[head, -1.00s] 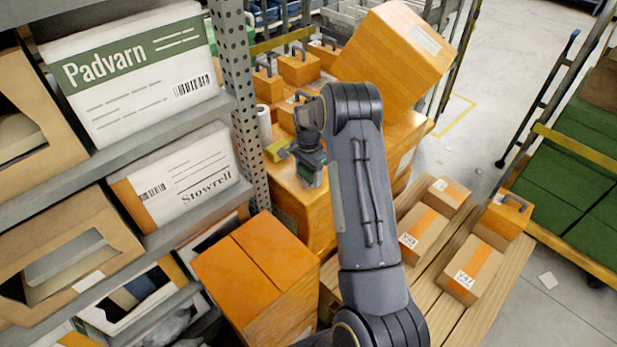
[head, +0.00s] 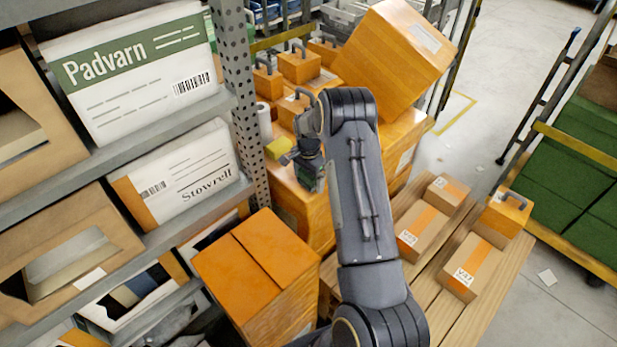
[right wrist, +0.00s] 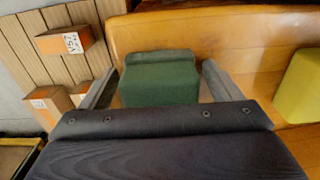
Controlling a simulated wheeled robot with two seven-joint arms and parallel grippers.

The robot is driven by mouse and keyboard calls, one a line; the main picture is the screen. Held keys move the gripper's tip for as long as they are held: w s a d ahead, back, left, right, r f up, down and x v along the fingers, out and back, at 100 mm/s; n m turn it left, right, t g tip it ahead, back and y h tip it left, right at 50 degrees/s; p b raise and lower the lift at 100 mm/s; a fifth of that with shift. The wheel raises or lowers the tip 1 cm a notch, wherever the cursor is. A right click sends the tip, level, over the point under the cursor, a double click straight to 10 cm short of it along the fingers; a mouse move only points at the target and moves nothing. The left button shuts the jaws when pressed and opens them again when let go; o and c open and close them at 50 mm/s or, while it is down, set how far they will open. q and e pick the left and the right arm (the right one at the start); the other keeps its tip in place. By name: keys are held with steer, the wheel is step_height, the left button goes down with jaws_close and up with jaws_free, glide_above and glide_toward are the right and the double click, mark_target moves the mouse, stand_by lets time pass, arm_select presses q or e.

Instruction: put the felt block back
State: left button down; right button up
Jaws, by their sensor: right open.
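A dark green, felt-looking block (right wrist: 160,80) sits between the two spread fingers of my right gripper (right wrist: 163,68) in the right wrist view. The fingers flank it, with narrow gaps seeming to show at its sides. In the head view my right gripper (head: 305,166) is over the orange boxes beside the rack post, and it mostly hides the green block there. A yellow block (right wrist: 302,86) lies to the right in the wrist view; it also shows just left of the gripper in the head view (head: 266,149). My left gripper is not in view.
A perforated rack post (head: 240,100) and loaded shelves stand close on the left. A large tilted orange box (head: 395,60) is behind the arm. Orange boxes with handles (head: 298,66) stand behind the gripper. A slatted pallet (head: 440,290) holds cartons at right.

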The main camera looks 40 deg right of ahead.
steer(key=shift+r, duration=0.1)
steer(key=shift+r, duration=0.2)
step_height(320, 180, up, 11)
steer(key=shift+r+b, duration=0.2)
steer(key=shift+b, duration=0.6)
steer(key=s+a+r+n+t+y, duration=0.25)
steer(key=s+a+r+n, duration=0.45)
steer(key=s+a+r, duration=0.6)
steer(key=s+a+n+t, duration=0.1)
steer(key=s+a+n, duration=0.3)
steer(key=s, duration=0.4)
steer(key=s+a+n+t+y, duration=0.1)
steer(key=s+a+n+t, duration=0.1)
steer(key=s+a+n, duration=0.2)
steer(key=shift+s+a+f, duration=0.35)
steer(key=shift+s+a, duration=1.4)
steer(key=shift+s, duration=0.8)
